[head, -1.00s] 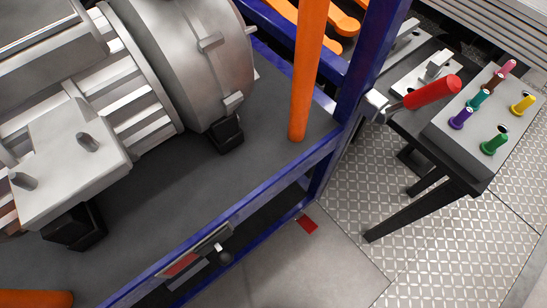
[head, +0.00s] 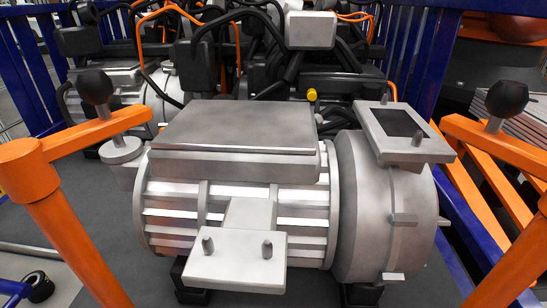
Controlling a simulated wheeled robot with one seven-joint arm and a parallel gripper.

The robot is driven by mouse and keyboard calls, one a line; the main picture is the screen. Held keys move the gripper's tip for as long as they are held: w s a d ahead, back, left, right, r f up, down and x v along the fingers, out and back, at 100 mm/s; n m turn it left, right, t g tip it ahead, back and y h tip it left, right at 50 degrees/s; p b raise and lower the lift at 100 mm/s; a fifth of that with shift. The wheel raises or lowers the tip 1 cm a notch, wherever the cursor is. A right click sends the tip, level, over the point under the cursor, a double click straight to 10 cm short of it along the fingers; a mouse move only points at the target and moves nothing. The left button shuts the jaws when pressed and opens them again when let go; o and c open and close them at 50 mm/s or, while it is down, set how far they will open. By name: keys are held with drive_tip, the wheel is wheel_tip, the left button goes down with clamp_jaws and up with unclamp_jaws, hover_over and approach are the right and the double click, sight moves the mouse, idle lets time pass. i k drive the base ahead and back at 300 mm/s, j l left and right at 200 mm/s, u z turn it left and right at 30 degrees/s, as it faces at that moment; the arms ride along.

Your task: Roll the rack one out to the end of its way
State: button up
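A grey ribbed motor (head: 240,205) stands on the dark deck (head: 105,272) of what looks like the rack, in the middle of the head view. Blue frame bars of the rack show at the back left (head: 30,70) and at the right (head: 462,215). An orange post with an arm and a black knob (head: 97,87) stands on the left; a grey pad is under this knob. A similar orange post with a black knob (head: 507,98) stands on the right. The rack's front edge is out of the frame. My gripper is not in view.
Behind the motor are black and orange cables and dark machine parts (head: 260,60). A small yellow cap (head: 311,95) shows among them. Orange slats (head: 490,185) lie at the right. A small black wheel or roller (head: 37,287) shows at the lower left.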

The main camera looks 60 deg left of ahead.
sight(296, 179)
drive_tip(key=u, duration=1.15)
drive_tip(key=i+l, duration=0.05)
